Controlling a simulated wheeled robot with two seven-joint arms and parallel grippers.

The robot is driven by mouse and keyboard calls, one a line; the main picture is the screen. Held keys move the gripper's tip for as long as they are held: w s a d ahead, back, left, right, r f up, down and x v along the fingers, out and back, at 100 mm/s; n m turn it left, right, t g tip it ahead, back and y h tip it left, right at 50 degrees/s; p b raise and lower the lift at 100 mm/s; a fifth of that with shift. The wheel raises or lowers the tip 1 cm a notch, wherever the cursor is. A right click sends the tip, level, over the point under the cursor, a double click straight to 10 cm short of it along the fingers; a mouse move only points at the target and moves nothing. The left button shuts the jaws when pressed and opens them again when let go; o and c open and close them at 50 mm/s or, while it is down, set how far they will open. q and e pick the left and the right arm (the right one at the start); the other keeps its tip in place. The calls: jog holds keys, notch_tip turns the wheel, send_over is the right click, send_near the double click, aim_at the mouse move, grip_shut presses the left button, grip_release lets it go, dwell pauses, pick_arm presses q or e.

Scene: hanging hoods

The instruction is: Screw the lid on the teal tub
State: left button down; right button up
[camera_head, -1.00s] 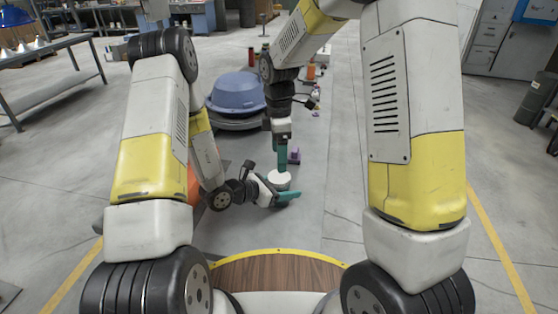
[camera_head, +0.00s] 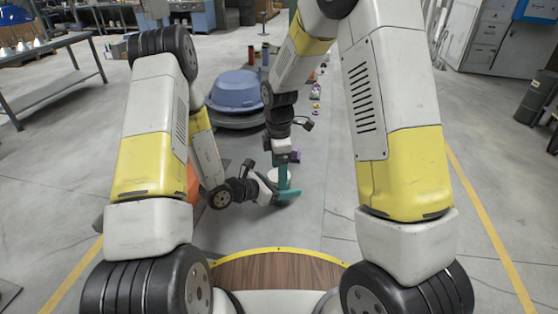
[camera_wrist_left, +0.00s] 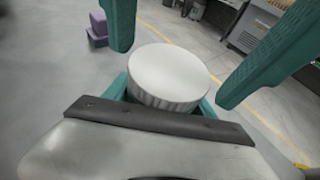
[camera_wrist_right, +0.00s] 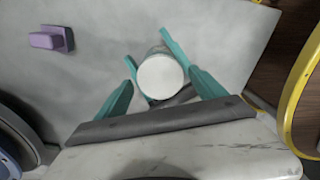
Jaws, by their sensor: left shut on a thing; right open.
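A round white lid with a ribbed side (camera_wrist_left: 168,75) sits between the jaws in the left wrist view. It also shows in the right wrist view (camera_wrist_right: 160,75) and partly in the head view (camera_head: 272,174). My left gripper (camera_head: 284,197) is shut on the tub below the lid. The tub is mostly hidden, and I cannot tell how far the lid is threaded. My right gripper (camera_wrist_right: 162,92) points down from above, open. Its teal fingers stand on either side of the lid, apart from it.
A purple block (camera_wrist_right: 48,40) stands on the floor strip just beyond the grippers. A blue tub-shaped hood (camera_head: 236,90) rests on a dark round base further back. Small coloured items line the strip. The wooden, yellow-edged deck (camera_head: 280,270) is nearest.

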jog(key=shift+f, duration=0.35)
jog(key=c, duration=1.2)
jog(key=o, duration=1.3)
jog(key=shift+r, duration=0.1)
jog(key=shift+r, duration=2.2)
jog(key=shift+o, duration=0.4)
jog(key=shift+o, duration=1.3)
